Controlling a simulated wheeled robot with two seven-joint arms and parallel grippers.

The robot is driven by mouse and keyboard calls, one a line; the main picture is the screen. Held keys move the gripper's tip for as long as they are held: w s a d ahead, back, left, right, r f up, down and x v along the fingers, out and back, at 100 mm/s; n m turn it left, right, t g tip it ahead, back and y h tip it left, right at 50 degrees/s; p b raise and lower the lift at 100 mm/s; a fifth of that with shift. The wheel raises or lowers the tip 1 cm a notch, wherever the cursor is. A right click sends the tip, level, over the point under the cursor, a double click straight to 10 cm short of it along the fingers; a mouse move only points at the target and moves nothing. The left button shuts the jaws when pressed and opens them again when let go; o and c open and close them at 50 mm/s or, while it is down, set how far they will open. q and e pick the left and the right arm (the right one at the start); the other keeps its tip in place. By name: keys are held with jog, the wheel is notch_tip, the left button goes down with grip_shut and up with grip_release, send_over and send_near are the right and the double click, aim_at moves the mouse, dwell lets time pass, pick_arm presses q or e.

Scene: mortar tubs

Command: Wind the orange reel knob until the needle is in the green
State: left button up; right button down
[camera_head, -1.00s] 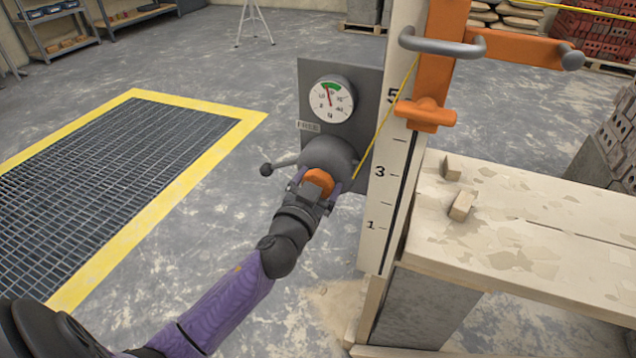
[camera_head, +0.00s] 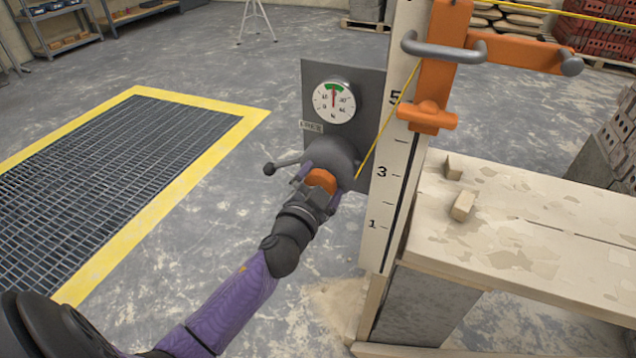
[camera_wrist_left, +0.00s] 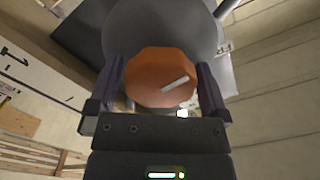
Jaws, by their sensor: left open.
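The orange reel knob (camera_head: 321,181) sits on the front of a grey round reel housing (camera_head: 330,157); in the left wrist view the knob (camera_wrist_left: 162,77) shows a pale slanted mark. My left gripper (camera_head: 317,187) is at the knob, open, with one finger on each side of it. In the left wrist view the fingers (camera_wrist_left: 160,88) are very near the knob's sides; contact is unclear. Above, the white dial (camera_head: 334,101) has a green band at its top, and its red needle (camera_head: 334,96) points about straight up into the green. My right gripper is out of view.
A grey lever with a ball end (camera_head: 269,169) sticks out left of the reel. A yellow line (camera_head: 387,123) runs up beside the numbered white post (camera_head: 391,165) and orange bracket (camera_head: 432,95). A pale bench (camera_head: 520,225) stands right; a yellow-edged floor grate (camera_head: 100,165) lies left.

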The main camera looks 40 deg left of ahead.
pick_arm(q)
jog(key=p+v, duration=0.1)
jog(key=v, duration=0.9)
dwell(0.8)
